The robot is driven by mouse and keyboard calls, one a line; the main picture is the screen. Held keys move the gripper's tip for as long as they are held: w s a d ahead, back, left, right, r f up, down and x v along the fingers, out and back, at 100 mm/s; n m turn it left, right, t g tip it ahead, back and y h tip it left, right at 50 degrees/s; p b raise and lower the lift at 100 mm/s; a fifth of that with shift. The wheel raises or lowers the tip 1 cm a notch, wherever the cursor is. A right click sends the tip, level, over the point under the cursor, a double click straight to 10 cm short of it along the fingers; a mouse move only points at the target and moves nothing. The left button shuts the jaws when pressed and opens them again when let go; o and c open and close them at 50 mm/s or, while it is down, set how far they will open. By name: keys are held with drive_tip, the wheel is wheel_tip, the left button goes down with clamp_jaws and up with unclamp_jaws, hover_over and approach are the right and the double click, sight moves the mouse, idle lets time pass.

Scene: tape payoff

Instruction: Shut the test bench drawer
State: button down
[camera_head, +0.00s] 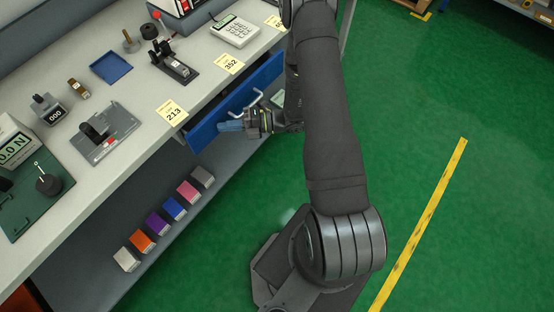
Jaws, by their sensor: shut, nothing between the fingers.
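The test bench drawer (206,132) has a blue front and sits under the worktop of the grey bench. Its front stands out from the bench edge, with a dark strip of the inside showing between them, so it is partly open. A pale bar handle (247,104) is on the front. My arm hides the drawer's far right part.
The worktop (140,90) holds a blue tray (111,67), gauges, a calculator-like device (235,30) and yellow number labels. A lower shelf carries several coloured boxes (173,208). The green floor (440,100) right of my arm is clear, with a yellow line (425,214).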

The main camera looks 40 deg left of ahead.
sight(224, 118)
drive_tip(key=shift+a, duration=2.35)
drive_tip(key=shift+a+r, duration=0.1)
drive_tip(key=d, duration=0.5)
drive_tip(key=shift+w, duration=0.2)
drive_tip(key=v, duration=0.9)
drive_tip(key=shift+w+d, duration=0.15)
drive_tip(key=shift+d, duration=0.1)
drive_tip(key=x, duration=0.9)
drive_tip(key=shift+s+a, duration=0.2)
drive_tip(key=shift+a, duration=1.05)
drive_tip(key=shift+s+a, duration=0.15)
drive_tip(key=shift+a, duration=1.05)
